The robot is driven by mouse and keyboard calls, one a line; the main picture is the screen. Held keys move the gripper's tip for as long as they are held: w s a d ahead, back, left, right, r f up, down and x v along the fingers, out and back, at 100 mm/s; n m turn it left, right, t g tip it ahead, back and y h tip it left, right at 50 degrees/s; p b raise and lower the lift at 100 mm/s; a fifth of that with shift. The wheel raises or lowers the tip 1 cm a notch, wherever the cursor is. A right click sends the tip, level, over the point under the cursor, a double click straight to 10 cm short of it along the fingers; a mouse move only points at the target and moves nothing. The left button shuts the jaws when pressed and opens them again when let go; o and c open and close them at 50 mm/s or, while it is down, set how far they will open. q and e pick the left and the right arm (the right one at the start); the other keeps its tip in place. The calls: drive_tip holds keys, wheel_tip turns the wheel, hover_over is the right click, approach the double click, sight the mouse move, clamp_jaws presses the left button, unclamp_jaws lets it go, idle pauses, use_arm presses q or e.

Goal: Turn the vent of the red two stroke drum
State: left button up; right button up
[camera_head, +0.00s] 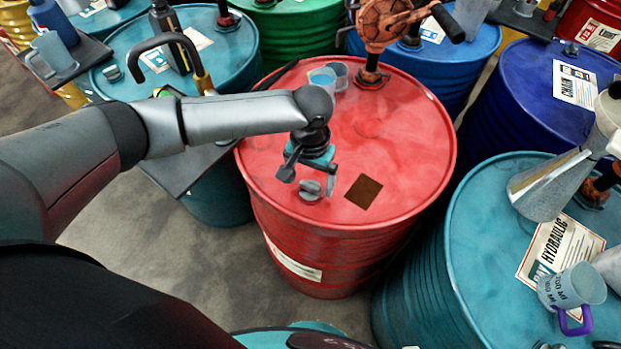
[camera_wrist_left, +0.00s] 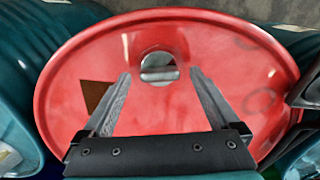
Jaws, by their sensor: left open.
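The red drum (camera_head: 400,150) stands in the middle of the head view, and its red top fills most of the left wrist view (camera_wrist_left: 215,50). Its vent (camera_head: 310,189) is a small grey round cap with a raised bar, near the front edge of the top. In the left wrist view the vent (camera_wrist_left: 159,68) lies just beyond the fingertips, between their lines. My left gripper (camera_head: 309,172) is above the drum top, close to the vent. Its two fingers are apart and empty in the left wrist view (camera_wrist_left: 160,80). My right gripper is not in view.
A brown patch (camera_head: 363,192) lies on the drum top beside the vent. A teal drum (camera_head: 470,215) with a jug and mug is close at right. Bare floor (camera_head: 160,250) shows at front left.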

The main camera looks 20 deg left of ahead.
use_arm(q)
drive_tip(key=shift+c, duration=0.3)
drive_tip(key=c, duration=1.3)
drive_tip(key=shift+r+m+p, duration=0.2)
drive_tip(key=shift+m+p, duration=1.5)
drive_tip(key=shift+p, duration=0.2)
drive_tip(key=m+p, duration=0.2)
drive_tip(key=m, duration=0.2)
drive_tip(key=shift+m+p, duration=0.3)
drive_tip(key=shift+p, duration=0.1)
drive_tip(key=m+p, duration=0.1)
drive_tip(key=m, duration=0.3)
drive_tip(key=shift+f+m, duration=0.1)
drive_tip(key=shift+m, duration=0.2)
drive_tip(key=m+p, duration=0.1)
drive_tip(key=m, duration=0.4)
drive_tip(key=shift+d, duration=0.15)
drive_tip(key=shift+m, duration=0.3)
drive_tip(key=o, duration=1.4)
drive_tip(key=shift+c, duration=0.2)
